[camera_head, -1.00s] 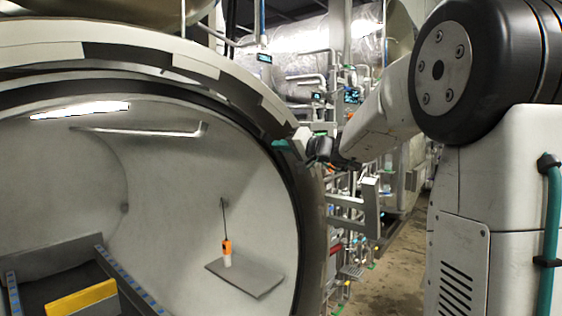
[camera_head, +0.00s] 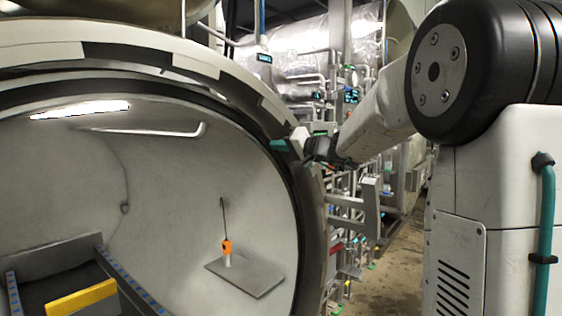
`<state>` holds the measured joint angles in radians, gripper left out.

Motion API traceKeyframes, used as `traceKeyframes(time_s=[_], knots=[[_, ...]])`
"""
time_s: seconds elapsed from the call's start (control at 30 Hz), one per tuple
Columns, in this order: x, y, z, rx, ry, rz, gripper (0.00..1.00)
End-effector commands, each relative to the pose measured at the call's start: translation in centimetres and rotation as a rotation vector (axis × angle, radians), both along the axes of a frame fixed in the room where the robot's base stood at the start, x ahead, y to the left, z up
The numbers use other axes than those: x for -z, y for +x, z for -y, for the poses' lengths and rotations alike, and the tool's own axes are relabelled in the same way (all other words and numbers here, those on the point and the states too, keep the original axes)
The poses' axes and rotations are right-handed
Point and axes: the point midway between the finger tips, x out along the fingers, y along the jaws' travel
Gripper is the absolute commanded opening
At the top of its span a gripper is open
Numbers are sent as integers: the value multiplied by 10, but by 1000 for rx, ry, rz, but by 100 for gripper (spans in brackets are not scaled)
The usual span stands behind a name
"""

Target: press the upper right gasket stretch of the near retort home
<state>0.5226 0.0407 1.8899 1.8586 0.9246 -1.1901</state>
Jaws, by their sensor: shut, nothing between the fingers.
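The near retort (camera_head: 140,50) fills the left of the view, its round mouth open. The dark gasket (camera_head: 225,112) runs around inside the pale rim. My gripper (camera_head: 282,146) is at the upper right stretch of the rim, with its teal fingertips shut and empty. The tips reach left over the rim to the gasket line. Whether they touch the gasket I cannot tell. The gasket directly behind the fingertips is hidden. My arm comes in from the right.
Inside the retort are a grey plate (camera_head: 255,279) with an orange-and-white item (camera_head: 227,250) and a yellow bar (camera_head: 80,298) between rails. Pipes and valves crowd the area beyond the rim. A strip of floor (camera_head: 400,240) is clear at the right.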

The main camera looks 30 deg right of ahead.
Motion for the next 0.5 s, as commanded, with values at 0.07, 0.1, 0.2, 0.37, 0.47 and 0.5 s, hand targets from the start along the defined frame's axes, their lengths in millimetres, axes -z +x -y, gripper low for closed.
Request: traceKeyframes(time_s=[0.07,0.1,0.2,0.37,0.47,0.5], knots=[[0,-8,4,3,0,-1,0],[0,-12,5,3,0,-1,0],[-1,-22,8,2,0,1,0],[0,-37,14,2,-1,1,0],[0,-46,18,3,-1,0,0],[0,-50,19,3,0,-1,0]])
